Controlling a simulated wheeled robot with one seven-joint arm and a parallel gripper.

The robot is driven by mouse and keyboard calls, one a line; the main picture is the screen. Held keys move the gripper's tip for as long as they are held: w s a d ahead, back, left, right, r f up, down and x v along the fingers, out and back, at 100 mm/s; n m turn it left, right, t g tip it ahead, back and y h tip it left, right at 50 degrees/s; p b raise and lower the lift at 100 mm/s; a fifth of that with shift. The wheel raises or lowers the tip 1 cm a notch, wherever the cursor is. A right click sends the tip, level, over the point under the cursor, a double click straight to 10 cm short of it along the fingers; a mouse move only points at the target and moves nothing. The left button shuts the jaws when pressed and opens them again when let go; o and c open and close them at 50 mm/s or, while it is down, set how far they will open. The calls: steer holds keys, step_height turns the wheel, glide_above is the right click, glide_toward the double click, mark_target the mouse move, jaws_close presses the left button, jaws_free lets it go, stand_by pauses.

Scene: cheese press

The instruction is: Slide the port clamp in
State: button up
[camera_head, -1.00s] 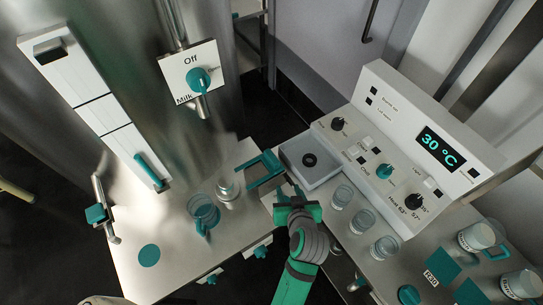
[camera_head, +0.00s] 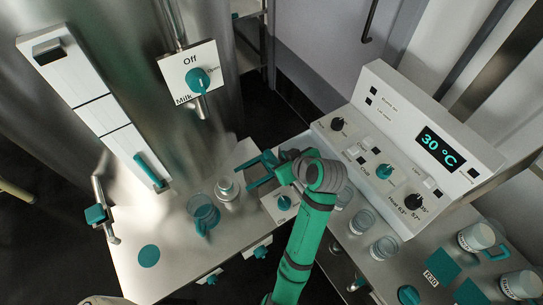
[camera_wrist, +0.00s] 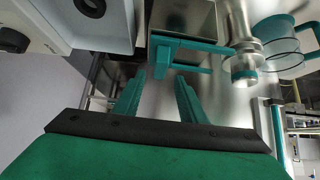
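The teal port clamp (camera_wrist: 163,52) is a fork-like piece with a block at one end and two bars pointing right in the wrist view. It also shows in the head view (camera_head: 251,162), partly hidden by my gripper. The silver port fitting (camera_wrist: 243,50) stands just right of the bar ends; I cannot tell whether they touch it. In the head view a silver fitting (camera_head: 227,187) stands left of the clamp. My gripper (camera_wrist: 161,78) is open and empty, its fingertips just short of the clamp's block. In the head view my gripper (camera_head: 272,172) is beside the clamp.
A teal-tinted clear jug (camera_head: 204,212) stands left of the clamp on the steel table. A white control panel (camera_head: 400,150) rises at right, with glass beakers (camera_head: 362,221) before it. A box with a teal knob (camera_head: 284,203) is below my gripper.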

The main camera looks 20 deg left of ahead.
mark_target(272, 157)
steer(key=shift+x, duration=3.2)
